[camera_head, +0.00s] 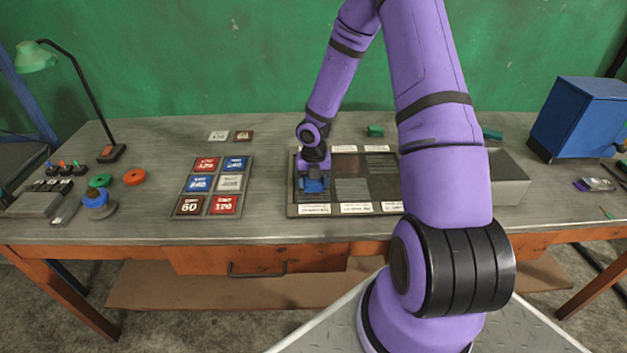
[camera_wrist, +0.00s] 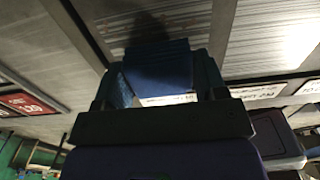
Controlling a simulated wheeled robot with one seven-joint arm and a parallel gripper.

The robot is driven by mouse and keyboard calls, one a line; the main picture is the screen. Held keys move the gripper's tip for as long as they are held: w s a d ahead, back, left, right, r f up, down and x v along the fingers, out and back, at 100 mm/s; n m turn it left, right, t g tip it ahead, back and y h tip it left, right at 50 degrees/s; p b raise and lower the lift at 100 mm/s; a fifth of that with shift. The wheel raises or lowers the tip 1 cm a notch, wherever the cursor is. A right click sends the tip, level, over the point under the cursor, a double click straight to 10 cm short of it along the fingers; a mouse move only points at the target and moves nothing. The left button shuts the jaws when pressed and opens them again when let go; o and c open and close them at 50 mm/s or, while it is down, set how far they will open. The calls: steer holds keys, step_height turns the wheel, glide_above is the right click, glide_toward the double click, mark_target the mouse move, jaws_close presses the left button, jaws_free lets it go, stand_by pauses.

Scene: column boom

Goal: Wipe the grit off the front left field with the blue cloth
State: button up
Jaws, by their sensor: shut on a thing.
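My gripper (camera_head: 314,178) is shut on the blue cloth (camera_head: 313,186) at the left part of a dark framed tray (camera_head: 292,190). The tray has several fields and white label strips along its front and back edges. In the wrist view the blue cloth (camera_wrist: 158,68) sits between the two fingers, over a grey streaked surface.
A rack of red, blue, white and brown labelled squares (camera_head: 210,187) lies left of the tray. A grey metal box (camera_head: 508,180) stands right of it, partly behind my arm. A blue cabinet (camera_head: 580,115) is at the far right. The bench between rack and tray is clear.

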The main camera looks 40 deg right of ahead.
steer(key=shift+f, duration=0.45)
steer(key=shift+w+a+r, duration=0.1)
steer(key=shift+w+a, duration=0.45)
steer(key=shift+a, duration=0.2)
steer(key=shift+s+d, duration=0.6)
steer(key=shift+d, duration=0.2)
steer(key=shift+s+d, duration=0.55)
steer(key=shift+d, duration=0.2)
steer(key=shift+w+a, duration=0.55)
steer(key=shift+a, duration=0.25)
steer(key=shift+w+a, duration=0.55)
steer(key=shift+a, duration=0.25)
